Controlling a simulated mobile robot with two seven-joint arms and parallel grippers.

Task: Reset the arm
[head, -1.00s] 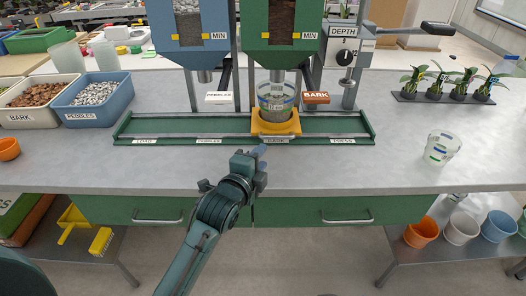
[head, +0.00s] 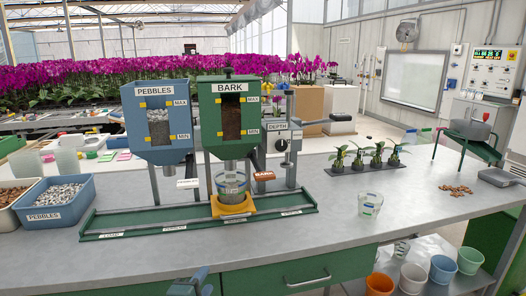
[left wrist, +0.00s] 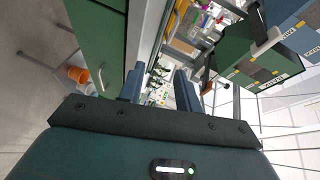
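My left gripper (head: 192,283) shows at the bottom edge of the head view, in front of the bench's front edge and apart from everything on the bench. In the left wrist view its two fingers (left wrist: 160,85) stand apart with nothing between them, so it is open and empty. My right gripper is in neither view. A clear cup (head: 231,186) with coloured bands sits on the yellow-orange carrier (head: 232,209) below the green BARK hopper (head: 229,140).
The bench (head: 330,222) is mostly clear in front of the green rail (head: 160,229). A second clear cup (head: 370,205) stands to the right. A PEBBLES bin (head: 58,215) is at the left, potted seedlings (head: 368,160) at the back. Pots (head: 412,278) sit on a lower shelf.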

